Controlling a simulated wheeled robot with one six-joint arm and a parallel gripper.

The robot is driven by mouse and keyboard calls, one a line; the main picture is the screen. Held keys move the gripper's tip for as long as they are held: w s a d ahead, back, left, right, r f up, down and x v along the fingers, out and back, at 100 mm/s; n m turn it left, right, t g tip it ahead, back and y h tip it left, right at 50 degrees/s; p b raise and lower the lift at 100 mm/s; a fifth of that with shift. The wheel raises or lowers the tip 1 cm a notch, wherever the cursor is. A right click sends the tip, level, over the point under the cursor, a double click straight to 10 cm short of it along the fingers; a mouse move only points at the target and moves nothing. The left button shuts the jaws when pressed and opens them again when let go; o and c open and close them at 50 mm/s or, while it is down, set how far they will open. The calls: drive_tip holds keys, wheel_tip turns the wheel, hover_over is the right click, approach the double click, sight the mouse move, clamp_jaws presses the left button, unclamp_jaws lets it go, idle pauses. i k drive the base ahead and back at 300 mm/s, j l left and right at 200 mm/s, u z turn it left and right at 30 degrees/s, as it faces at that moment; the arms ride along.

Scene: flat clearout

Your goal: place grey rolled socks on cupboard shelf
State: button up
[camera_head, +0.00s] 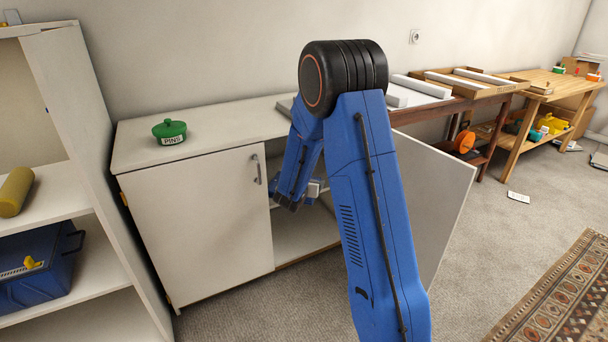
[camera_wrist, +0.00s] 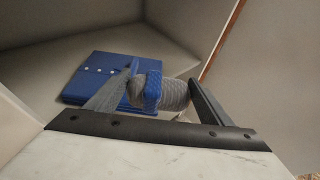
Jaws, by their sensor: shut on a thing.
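The grey rolled socks (camera_wrist: 176,94) show in the wrist view, ribbed and with a blue band around one part. My gripper (camera_wrist: 163,80) is shut on them, one finger at each end of the roll. In the head view my gripper (camera_head: 290,202) reaches into the open right half of the white cupboard (camera_head: 195,225); the socks are hidden there. A pale cupboard shelf (camera_head: 300,236) shows below the gripper. In the wrist view a shelf surface (camera_wrist: 165,50) lies beyond the socks, which appear held above it.
A flat blue thing with white dots (camera_wrist: 92,78) lies on the surface beyond my gripper. The cupboard's open right door (camera_head: 440,195) stands out beside my arm. A green lidded pot (camera_head: 169,131) stands on the cupboard top. An open shelf unit (camera_head: 100,170) is at the left.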

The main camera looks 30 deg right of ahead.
sight(324, 177)
drive_tip(key=i+l, duration=0.3)
drive_tip(key=l, duration=0.15)
drive_tip(key=i+l, duration=0.35)
drive_tip(key=l, duration=0.05)
